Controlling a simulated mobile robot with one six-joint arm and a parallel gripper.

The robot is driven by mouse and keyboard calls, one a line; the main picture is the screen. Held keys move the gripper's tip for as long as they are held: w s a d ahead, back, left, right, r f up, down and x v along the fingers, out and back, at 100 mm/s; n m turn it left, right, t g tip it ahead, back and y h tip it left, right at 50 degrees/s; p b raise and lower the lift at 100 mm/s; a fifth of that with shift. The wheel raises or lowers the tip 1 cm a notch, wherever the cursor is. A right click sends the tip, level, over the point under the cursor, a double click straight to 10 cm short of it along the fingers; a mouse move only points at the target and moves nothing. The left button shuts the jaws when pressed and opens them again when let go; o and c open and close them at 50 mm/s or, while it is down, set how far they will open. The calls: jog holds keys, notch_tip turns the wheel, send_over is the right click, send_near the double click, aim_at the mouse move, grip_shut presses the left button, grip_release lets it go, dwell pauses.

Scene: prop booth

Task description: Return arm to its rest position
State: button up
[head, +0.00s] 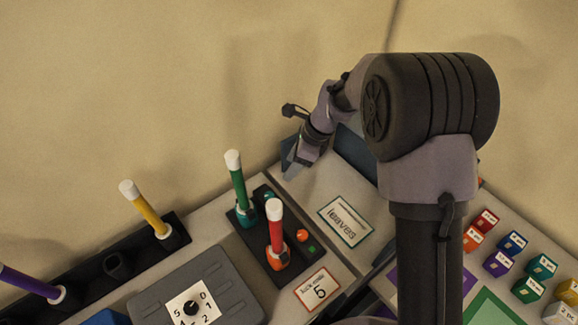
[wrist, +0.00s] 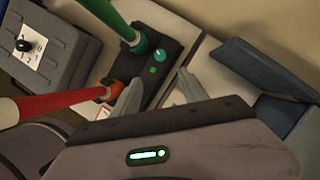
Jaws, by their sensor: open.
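My arm reaches over the counter from the right in the head view, its thick dark shoulder joint in front. My gripper (head: 297,163) hangs near the back edge of the counter, right of the green wand (head: 238,178). In the wrist view my gripper (wrist: 158,90) has its two grey fingers apart with nothing between them. Behind the fingers there are a black holder (wrist: 170,47) and pale counter. The red wand (wrist: 50,104) also shows at the left of the wrist view. My arm hides part of the counter's right side.
A dark blue-grey bin (wrist: 270,68) stands close to my gripper. A yellow wand (head: 150,208) and a purple wand (head: 30,281) stand at left. A grey dial box (head: 225,280) is at the front. A "leaves" card (head: 345,220) lies flat. Several coloured blocks (head: 512,243) sit at right.

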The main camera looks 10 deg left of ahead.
jog(key=s+d+r+n+t+b, duration=0.3)
jog(key=s+d+r+n+b, duration=0.4)
jog(key=d+r, duration=0.4)
jog(key=s+d+f+n+t+h+b, duration=0.1)
jog(key=s+d+n+b, duration=0.1)
jog(key=s, duration=0.7)
jog(key=s+d+f+n+t+h+b, duration=0.1)
jog(key=s+d+n+t+b, duration=0.1)
jog(key=s+d, duration=0.5)
jog(key=shift+s+d+f+n+b, duration=0.15)
jog(key=shift+s+d+n+b, duration=0.05)
jog(key=shift+s+n+b, duration=0.75)
jog(key=shift+s, duration=0.15)
